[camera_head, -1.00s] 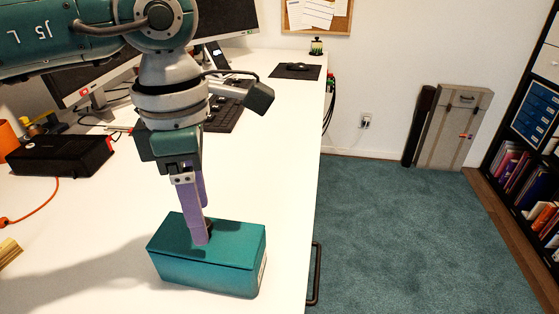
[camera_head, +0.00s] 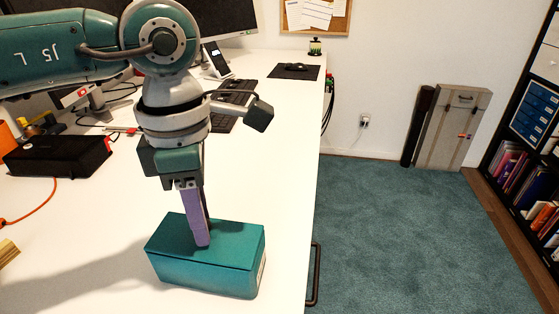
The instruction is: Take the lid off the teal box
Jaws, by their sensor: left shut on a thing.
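The teal box (camera_head: 200,279) stands on the white desk near its right edge. Its teal lid (camera_head: 236,244) lies on top, and a thin seam shows between lid and box. My left gripper (camera_head: 203,243) points down from above with its purple fingers at the middle of the lid. It is shut on a small part at the lid's top, which the fingers mostly hide. My right gripper is not in view.
The white desk (camera_head: 265,150) has free room around the box. A black box (camera_head: 58,154), monitors, a keyboard (camera_head: 232,100) and a mouse pad (camera_head: 294,71) stand farther back. Teal carpet lies right of the desk, with a grey case (camera_head: 453,128) by the wall.

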